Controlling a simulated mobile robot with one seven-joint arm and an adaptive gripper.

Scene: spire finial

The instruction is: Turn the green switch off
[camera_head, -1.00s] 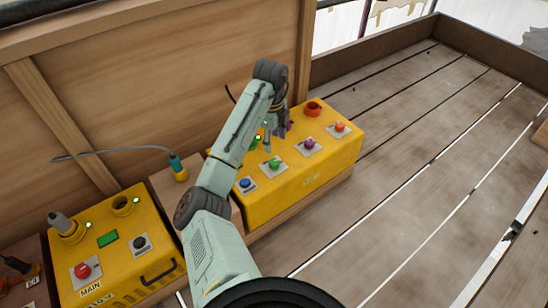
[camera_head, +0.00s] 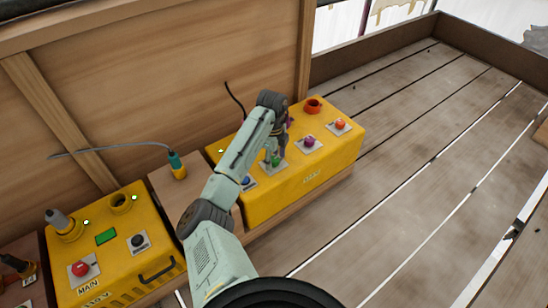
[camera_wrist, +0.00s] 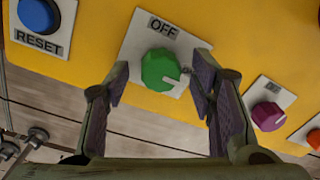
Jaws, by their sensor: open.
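The green switch (camera_wrist: 162,70) is a round knob on a white plate marked OFF, in the wrist view's upper middle. Its white pointer mark is toward the lower right, near a partly hidden label. My gripper (camera_wrist: 160,85) is open, with one finger on each side of the knob. The right finger looks close to the knob; I cannot tell whether it touches. In the head view the green switch (camera_head: 277,162) is partly hidden below my gripper (camera_head: 271,160), on the yellow box (camera_head: 320,170).
A blue RESET button (camera_wrist: 40,15) is to the left and a purple knob (camera_wrist: 268,116) to the right. An orange knob (camera_head: 340,124) is farther right. A second yellow box (camera_head: 120,270) with a red button (camera_head: 81,270) stands at the left. The plank floor at right is clear.

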